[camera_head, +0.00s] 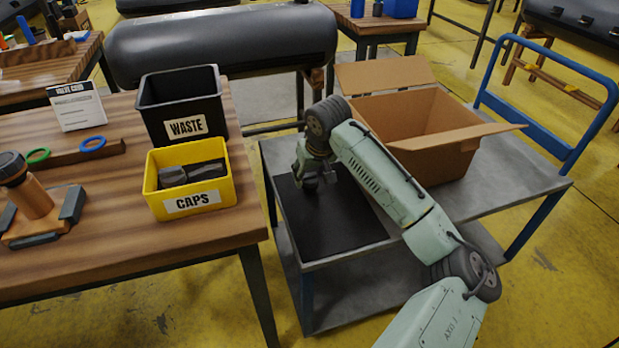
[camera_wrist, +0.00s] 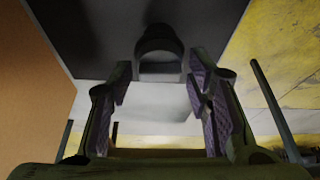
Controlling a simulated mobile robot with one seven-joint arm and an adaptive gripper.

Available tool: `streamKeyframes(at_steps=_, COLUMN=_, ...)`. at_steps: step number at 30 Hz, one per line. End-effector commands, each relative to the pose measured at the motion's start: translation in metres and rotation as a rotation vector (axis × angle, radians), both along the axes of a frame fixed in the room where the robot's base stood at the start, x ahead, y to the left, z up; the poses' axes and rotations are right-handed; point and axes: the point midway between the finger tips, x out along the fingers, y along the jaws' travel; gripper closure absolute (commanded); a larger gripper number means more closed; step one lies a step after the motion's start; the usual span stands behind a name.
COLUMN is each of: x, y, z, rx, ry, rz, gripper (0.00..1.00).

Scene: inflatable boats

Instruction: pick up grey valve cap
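My gripper (camera_head: 319,183) hangs low over the black mat on the cart, fingers down. In the wrist view its two padded fingers (camera_wrist: 160,82) stand apart. A dark grey rounded piece with a paler flat face (camera_wrist: 159,66), which looks like a valve cap, lies between and just beyond the fingertips. I see gaps on both sides of it. In the head view my gripper mostly hides this piece. The yellow CAPS bin (camera_head: 160,200) on the wooden table holds dark grey pieces (camera_head: 190,174).
The black mat (camera_head: 335,233) lies on the grey cart (camera_head: 490,195). An open cardboard box (camera_head: 435,165) stands right of my gripper, close to the arm. A black WASTE bin (camera_head: 165,100) stands behind the CAPS bin. A valve stand (camera_head: 35,205) is at the table's left.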

Motion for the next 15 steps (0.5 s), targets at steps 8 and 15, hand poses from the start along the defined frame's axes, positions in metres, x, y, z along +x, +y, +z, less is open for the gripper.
streamKeyframes(at_steps=8, x=-0.0001, y=0.0001, z=0.0003, rx=0.000, ry=0.000, rz=0.000, gripper=0.74)
streamKeyframes(at_steps=15, x=0.0000, y=0.0002, z=0.0012, rx=0.000, ry=-0.001, rz=0.000, gripper=0.74)
